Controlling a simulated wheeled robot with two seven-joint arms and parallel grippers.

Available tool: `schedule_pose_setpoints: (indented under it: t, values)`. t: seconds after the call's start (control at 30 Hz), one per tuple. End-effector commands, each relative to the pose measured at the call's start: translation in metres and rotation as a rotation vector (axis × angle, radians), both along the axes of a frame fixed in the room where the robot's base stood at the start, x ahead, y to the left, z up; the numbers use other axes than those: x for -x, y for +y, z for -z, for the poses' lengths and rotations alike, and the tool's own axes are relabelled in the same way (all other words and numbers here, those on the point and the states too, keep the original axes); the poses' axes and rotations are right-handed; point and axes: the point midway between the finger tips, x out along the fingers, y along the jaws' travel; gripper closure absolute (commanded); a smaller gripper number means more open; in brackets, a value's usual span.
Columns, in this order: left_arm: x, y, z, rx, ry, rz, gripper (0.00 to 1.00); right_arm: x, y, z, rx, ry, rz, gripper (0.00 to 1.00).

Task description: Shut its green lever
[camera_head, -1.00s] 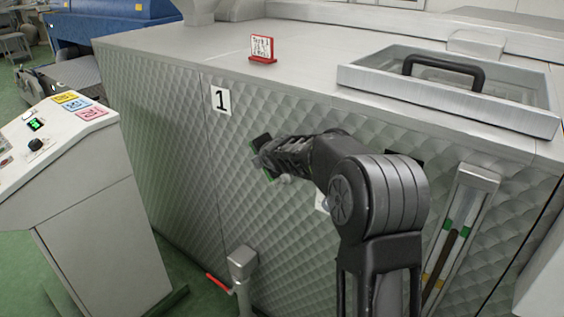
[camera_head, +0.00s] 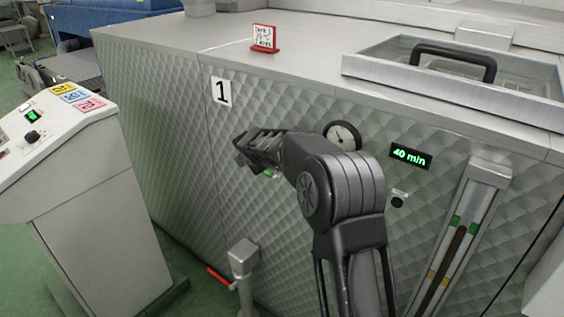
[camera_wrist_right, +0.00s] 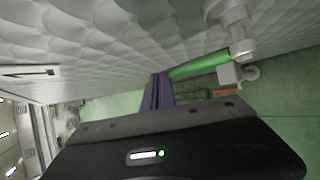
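The green lever (camera_wrist_right: 200,63) shows in the wrist view as a green bar joined to a pale valve fitting (camera_wrist_right: 232,35) on the quilted metal wall of tank 1. In the head view only a small green bit of the lever (camera_head: 269,174) shows below my right gripper (camera_head: 242,152); the rest is hidden. The right gripper's dark fingers (camera_wrist_right: 157,90) look shut together with nothing between them. Their tips are beside the lever's free end; I cannot tell whether they touch. My left gripper is not in view.
A post with a red lever (camera_head: 218,276) stands low before the tank. A control desk (camera_head: 85,190) stands at left. The tank front carries a gauge (camera_head: 342,136), a "40 min" display (camera_head: 411,157) and a level tube (camera_head: 456,240). Green floor shows between desk and tank.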

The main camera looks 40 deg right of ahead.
Motion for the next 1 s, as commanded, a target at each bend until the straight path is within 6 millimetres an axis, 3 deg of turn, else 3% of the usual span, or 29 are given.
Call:
schedule_pose_setpoints:
  t: [0.2, 0.77, 1.0]
  values:
    - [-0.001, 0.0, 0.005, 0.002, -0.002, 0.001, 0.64, -0.003, 0.001, 0.01, 0.0, 0.001, 0.0, 1.0]
    - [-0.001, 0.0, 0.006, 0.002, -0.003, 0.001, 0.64, -0.004, 0.002, 0.013, -0.002, 0.004, -0.002, 1.0]
    - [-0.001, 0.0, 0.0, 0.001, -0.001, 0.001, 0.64, -0.004, 0.006, 0.003, -0.001, 0.002, -0.002, 1.0]
